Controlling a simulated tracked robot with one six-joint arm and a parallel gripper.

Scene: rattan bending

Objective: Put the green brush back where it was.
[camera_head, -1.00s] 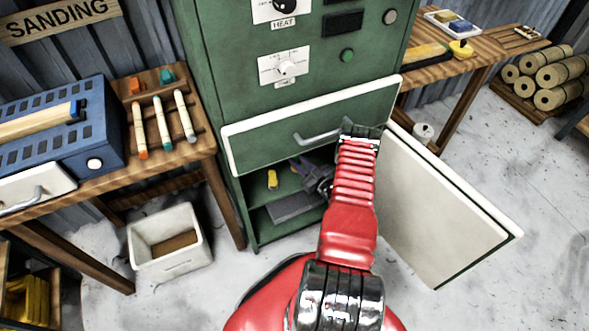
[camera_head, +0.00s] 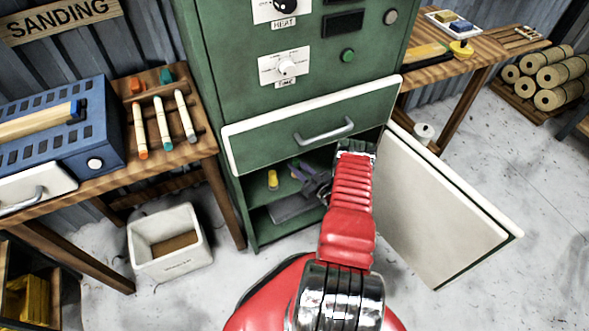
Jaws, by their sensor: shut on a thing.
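My gripper (camera_head: 312,181) is inside the open lower compartment of the green cabinet (camera_head: 230,120), reaching in from the right. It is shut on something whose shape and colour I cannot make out. A small yellow piece (camera_head: 272,180) shows just left of the jaws; I cannot tell whether it touches them. A grey slab (camera_head: 292,210) lies below the jaws. I cannot clearly identify a green brush. On the left bench (camera_head: 200,146) lie a stick with a green end (camera_head: 163,127), one with an orange end (camera_head: 140,130) and one with a grey end (camera_head: 185,116).
The cabinet's pale door (camera_head: 440,210) stands open on the right. A closed drawer (camera_head: 280,137) with a grey handle sits above the opening. A white bin (camera_head: 200,250) stands on the floor at left. Rolled bundles (camera_head: 550,76) lie at far right.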

